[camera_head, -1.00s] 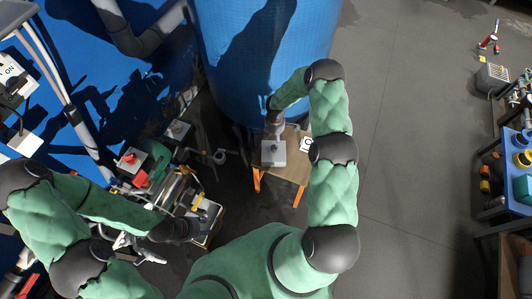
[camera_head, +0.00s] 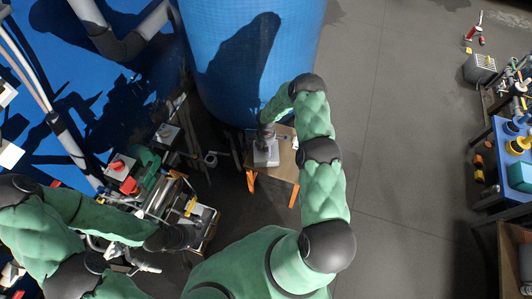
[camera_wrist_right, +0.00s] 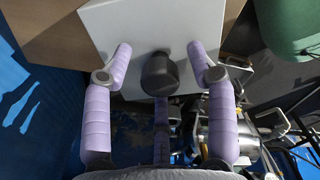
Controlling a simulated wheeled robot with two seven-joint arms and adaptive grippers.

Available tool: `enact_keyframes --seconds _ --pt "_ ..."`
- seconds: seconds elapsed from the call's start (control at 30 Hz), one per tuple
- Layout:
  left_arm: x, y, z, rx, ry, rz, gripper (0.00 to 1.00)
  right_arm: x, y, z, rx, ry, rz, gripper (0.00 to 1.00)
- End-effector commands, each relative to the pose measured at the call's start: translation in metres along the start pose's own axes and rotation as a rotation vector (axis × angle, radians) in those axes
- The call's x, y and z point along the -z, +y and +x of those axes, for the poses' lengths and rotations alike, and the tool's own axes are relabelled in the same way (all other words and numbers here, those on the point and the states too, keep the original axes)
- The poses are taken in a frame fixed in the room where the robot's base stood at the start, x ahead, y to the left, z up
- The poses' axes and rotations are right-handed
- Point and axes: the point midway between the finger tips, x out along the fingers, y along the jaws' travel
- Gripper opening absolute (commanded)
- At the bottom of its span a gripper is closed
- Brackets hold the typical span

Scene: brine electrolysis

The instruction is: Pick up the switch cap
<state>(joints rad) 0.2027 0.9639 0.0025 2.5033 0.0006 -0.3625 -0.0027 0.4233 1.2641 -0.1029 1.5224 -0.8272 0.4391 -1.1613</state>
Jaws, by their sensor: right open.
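The switch cap, a black rounded knob (camera_wrist_right: 160,76), is on the face of a light grey box (camera_wrist_right: 150,25) in the right wrist view. My right gripper (camera_wrist_right: 159,50) is open, with one lavender finger on each side of the cap and a visible gap on both sides. In the head view the grey box (camera_head: 265,154) is on a small wooden stand, and my right gripper (camera_head: 266,140) is right over it, hiding the cap. My left gripper (camera_head: 190,237) is at the lower left near a metal tray; its fingers are too small to read.
The wooden stand (camera_head: 284,168) has orange legs and is beside a large blue tank (camera_head: 250,60). A red-knobbed box (camera_head: 120,166) and metal equipment crowd the left. Open grey floor (camera_head: 400,150) lies to the right, before a blue bench (camera_head: 500,180).

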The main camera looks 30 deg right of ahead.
Motion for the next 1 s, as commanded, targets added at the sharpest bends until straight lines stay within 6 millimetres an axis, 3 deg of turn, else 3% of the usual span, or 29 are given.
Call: enact_keyframes --seconds 0.1,0.3,0.73,1.0 --pt "0.0 0.0 -0.001 0.0 0.0 0.0 0.4 0.0 0.0 -0.001 0.0 0.0 0.0 0.55" --pt "0.0 0.0 0.0 0.0 0.0 0.0 0.4 0.0 0.0 -0.001 0.0 0.0 0.0 0.0" --pt "0.0 0.001 -0.002 0.0 0.0 0.0 0.4 0.0 0.0 -0.006 0.0 0.0 -0.001 0.0" --pt "0.0 0.005 -0.013 0.0 0.0 0.0 0.4 0.001 -0.005 -0.041 0.002 0.0 -0.002 0.0"
